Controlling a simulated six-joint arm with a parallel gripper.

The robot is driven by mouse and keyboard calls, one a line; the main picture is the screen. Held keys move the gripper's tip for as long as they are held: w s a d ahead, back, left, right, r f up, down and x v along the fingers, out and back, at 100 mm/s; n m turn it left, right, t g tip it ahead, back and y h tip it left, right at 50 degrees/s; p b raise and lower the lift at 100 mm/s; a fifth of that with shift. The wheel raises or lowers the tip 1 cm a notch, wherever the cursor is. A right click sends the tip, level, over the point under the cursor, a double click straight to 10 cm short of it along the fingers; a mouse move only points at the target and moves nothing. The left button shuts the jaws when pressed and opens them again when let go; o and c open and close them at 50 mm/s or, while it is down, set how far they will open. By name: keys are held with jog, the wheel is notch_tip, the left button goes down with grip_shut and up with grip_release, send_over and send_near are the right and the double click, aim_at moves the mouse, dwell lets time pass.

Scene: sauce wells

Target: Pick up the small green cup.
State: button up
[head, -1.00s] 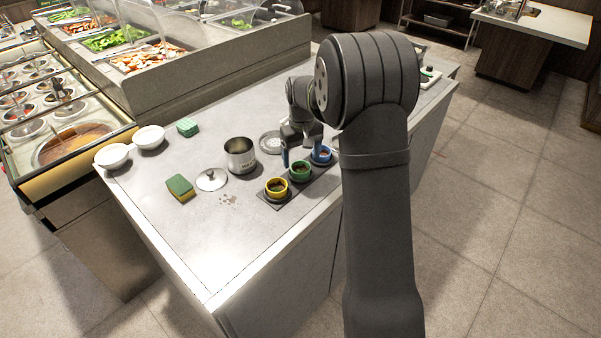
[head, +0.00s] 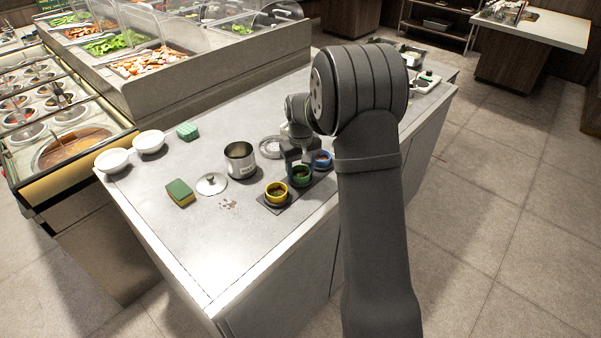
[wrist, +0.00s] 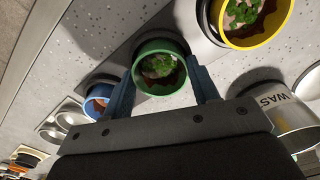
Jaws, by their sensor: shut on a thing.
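The small green cup (head: 300,177) stands between a yellow cup (head: 277,193) and a blue cup (head: 322,160) on the counter. It holds a brown sauce with green herbs, as the wrist view shows at the green cup (wrist: 160,68). My gripper (wrist: 163,82) has one blue finger on each side of the green cup and is shut on it. In the head view my gripper (head: 298,163) is partly hidden by my arm. The cup looks upright and at about the height of its neighbours; I cannot tell whether it touches the tray.
A dark tray (head: 262,203) lies under the cups. A metal pot (head: 240,158) marked with letters, its lid (head: 211,184), a green-yellow sponge (head: 180,193) and white bowls (head: 112,160) stand to the left. The counter's front left (head: 205,255) is clear.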

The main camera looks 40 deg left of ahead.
jog(key=shift+r, duration=0.65)
notch_tip(320, 180, up, 3)
jog(key=shift+f, duration=0.15)
jog(key=w+d+r, duration=0.4)
jog(key=d+r, duration=0.3)
jog(key=d, duration=0.4)
jog(key=shift+w, duration=0.15)
jog(key=shift+r, duration=0.1)
